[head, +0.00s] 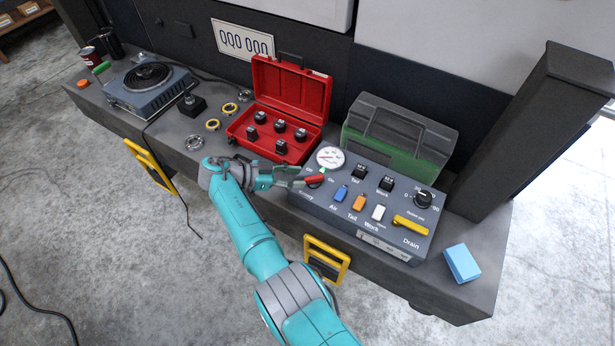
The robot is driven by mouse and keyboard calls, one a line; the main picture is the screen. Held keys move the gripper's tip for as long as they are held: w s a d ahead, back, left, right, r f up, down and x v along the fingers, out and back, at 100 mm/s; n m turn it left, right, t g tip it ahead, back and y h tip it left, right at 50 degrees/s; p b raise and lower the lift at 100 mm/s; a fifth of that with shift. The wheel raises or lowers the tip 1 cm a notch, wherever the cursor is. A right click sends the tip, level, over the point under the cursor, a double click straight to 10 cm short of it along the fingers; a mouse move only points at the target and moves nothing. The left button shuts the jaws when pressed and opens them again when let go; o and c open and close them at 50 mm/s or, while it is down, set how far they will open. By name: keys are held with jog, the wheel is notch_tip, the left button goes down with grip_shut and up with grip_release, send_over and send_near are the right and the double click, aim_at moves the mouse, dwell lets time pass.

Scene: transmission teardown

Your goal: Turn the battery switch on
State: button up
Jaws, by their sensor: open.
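The grey control panel (345,213) stands on the right half of the bench. At its left end is a red switch handle (315,180), with small labels around it that are too blurred to read surely. I take this to be the battery switch; its exact setting is hard to tell. My gripper (299,178) reaches over the panel's left edge from the left, with its fingers pointing right. It is open, and its fingertips are right by the red handle. I cannot tell whether they touch it, and they partly hide the area beside it.
The panel also bears a round gauge (330,157), coloured toggles such as the blue one (341,193), a yellow handle (411,224) and a rotary knob (423,198). An open red case (262,85) and a green box (415,150) stand behind. A blue block (461,263) lies at right.

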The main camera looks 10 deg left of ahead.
jog(key=v, duration=0.6)
jog(key=shift+a, duration=0.2)
jog(key=shift+s, duration=0.15)
